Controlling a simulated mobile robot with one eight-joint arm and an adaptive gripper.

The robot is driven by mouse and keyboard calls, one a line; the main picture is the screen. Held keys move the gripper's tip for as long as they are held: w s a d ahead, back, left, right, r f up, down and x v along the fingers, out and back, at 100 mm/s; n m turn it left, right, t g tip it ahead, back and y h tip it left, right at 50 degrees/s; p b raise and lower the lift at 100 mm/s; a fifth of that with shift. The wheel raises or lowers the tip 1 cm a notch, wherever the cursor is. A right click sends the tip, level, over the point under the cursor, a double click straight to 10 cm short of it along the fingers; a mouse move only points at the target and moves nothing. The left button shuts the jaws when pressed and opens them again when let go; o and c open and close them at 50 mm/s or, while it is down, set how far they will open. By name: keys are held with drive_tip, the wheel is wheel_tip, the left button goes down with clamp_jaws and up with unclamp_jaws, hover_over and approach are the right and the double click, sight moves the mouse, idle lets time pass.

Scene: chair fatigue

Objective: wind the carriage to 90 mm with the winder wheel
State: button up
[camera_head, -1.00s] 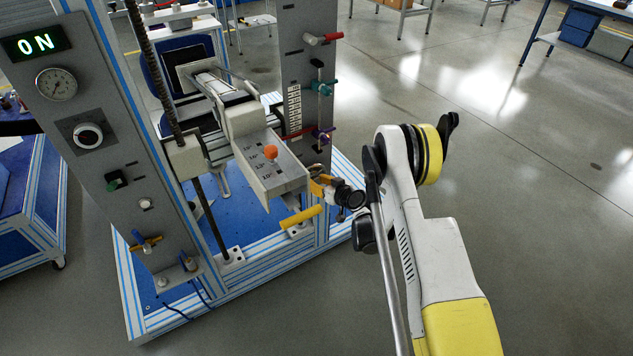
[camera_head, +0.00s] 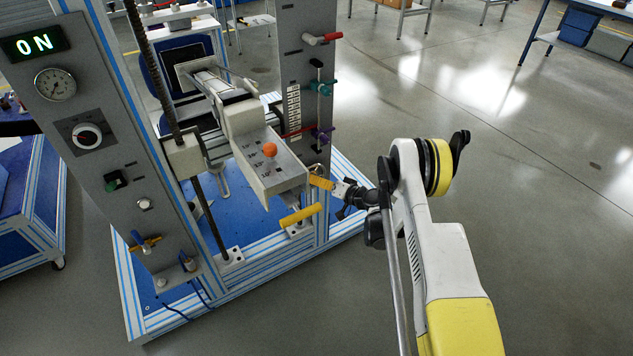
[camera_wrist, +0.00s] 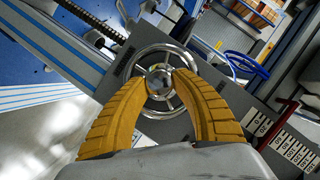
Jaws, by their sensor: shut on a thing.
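The silver winder wheel (camera_wrist: 158,72) shows in the wrist view, on a grey panel. The yellow finger pads of my gripper (camera_wrist: 165,84) reach over it from below, tips close together at its middle. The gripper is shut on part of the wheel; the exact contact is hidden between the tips. In the head view my gripper (camera_head: 321,183) is beside the right column, and the wheel cannot be made out. The carriage (camera_head: 268,162), a grey box with an orange knob, hangs between the columns. A white scale (camera_head: 294,110) runs down the right column; its figures are too small to read surely.
Open floor (camera_head: 530,200) lies right.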

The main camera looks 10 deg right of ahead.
drive_tip(key=shift+w+m+y, duration=0.1)
drive_tip(key=shift+m+y, duration=0.3)
drive_tip(key=shift+m, duration=0.2)
drive_tip(key=shift+r, duration=0.1)
drive_tip(key=o, duration=1.2)
wheel_tip(320, 180, up, 10)
